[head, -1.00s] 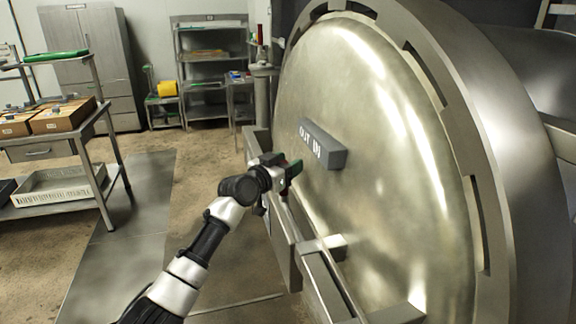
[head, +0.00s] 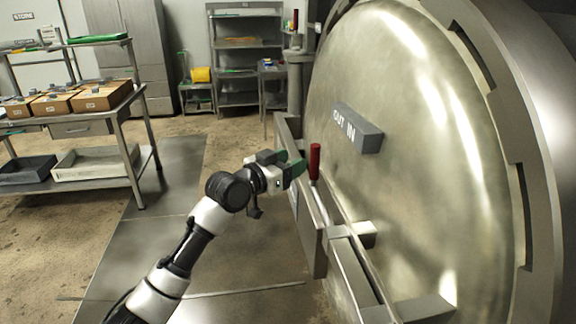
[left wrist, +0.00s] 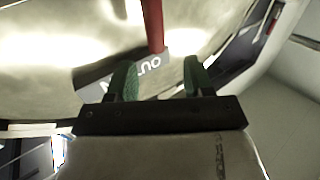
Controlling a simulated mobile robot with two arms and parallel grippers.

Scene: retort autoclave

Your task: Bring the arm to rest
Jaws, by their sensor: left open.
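My left gripper (head: 294,168) is open and empty in the head view, just left of a red-handled lever (head: 315,162) on the front of the round autoclave door (head: 410,150). The left arm reaches up from the lower left. In the left wrist view the two green fingertips (left wrist: 158,82) stand apart, with the red handle (left wrist: 153,25) beyond them and no object between them. I cannot tell how wide the gap between fingers and handle is. My right gripper is not in view.
A grey block marked "OUT IN" (head: 358,128) sticks out from the door. A metal bracket (head: 313,235) stands at the door's left edge. A steel cart (head: 143,150) with boxes stands at the left. The floor between the cart and door is open.

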